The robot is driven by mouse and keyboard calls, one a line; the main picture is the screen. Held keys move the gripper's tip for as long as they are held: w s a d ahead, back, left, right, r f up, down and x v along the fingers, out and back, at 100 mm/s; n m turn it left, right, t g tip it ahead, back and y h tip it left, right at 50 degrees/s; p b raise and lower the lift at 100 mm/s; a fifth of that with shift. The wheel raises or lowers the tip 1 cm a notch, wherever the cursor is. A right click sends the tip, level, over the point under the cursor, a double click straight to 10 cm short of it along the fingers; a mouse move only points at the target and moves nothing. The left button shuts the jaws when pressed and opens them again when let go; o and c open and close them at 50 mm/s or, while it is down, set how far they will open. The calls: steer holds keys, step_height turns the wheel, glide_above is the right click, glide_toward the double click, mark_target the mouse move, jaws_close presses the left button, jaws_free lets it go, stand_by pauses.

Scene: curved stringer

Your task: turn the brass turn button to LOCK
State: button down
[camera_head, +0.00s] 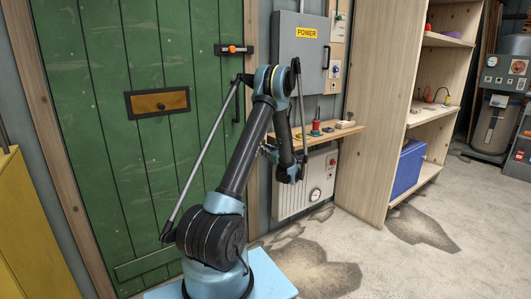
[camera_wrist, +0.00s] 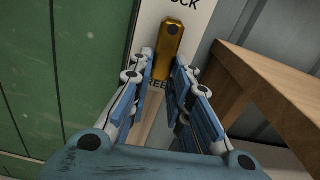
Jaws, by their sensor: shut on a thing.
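The brass turn button (camera_wrist: 169,48) shows in the wrist view as an elongated bar on a pale label plate (camera_wrist: 148,22). Its upper end, with a round dark spot, lies below a partly cut-off word ending in "OCK". Its lower end lies by letters reading "REE", partly covered by the bar and fingers. My gripper (camera_wrist: 164,62) has one finger on each side of the bar's lower part and is shut on it. In the head view my arm hides the button, and the gripper is hardly visible.
A green plank door (camera_head: 150,60) stands at the left. A wooden shelf (camera_head: 335,133) with small items juts out near my wrist; a wooden edge (camera_wrist: 255,75) also shows at the right in the wrist view. A grey POWER box (camera_head: 300,55) hangs above. Floor at the right is free.

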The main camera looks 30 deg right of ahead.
steer(key=shift+a+m, duration=0.15)
steer(key=shift+m, duration=0.25)
steer(key=c, duration=1.5)
jaws_free()
steer(key=s, duration=0.8)
steer(key=s+d, duration=0.1)
steer(key=s, duration=0.3)
steer(key=shift+f, duration=0.1)
steer(key=shift+w, duration=0.15)
